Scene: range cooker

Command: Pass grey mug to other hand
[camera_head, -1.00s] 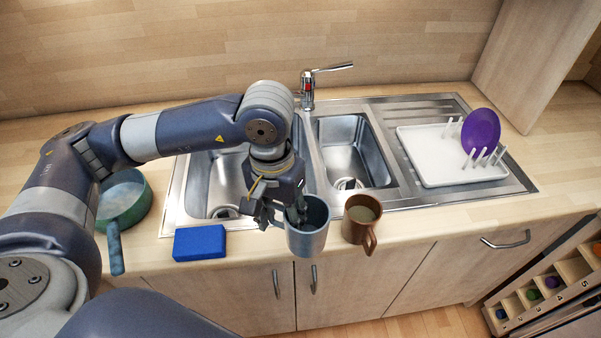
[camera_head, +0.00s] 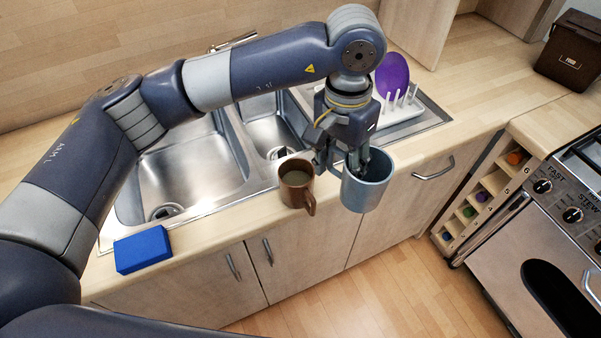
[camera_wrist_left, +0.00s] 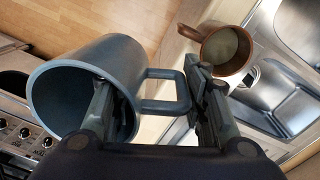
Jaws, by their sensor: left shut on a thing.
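The grey mug (camera_head: 367,189) is blue-grey and hangs in front of the counter edge, over the floor. My left gripper (camera_head: 343,163) is shut on it from above, at the handle side. In the left wrist view the grey mug (camera_wrist_left: 88,85) lies left of centre with its opening in sight. One finger of the left gripper (camera_wrist_left: 155,110) reaches inside the mug and the other is outside, by the square handle. My right gripper is not in view.
A brown mug (camera_head: 297,184) stands on the counter edge, left of the grey mug. A blue sponge (camera_head: 142,249) lies at the front left. The sink (camera_head: 190,165), drying rack with a purple plate (camera_head: 392,75), and range cooker (camera_head: 560,230) surround open floor.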

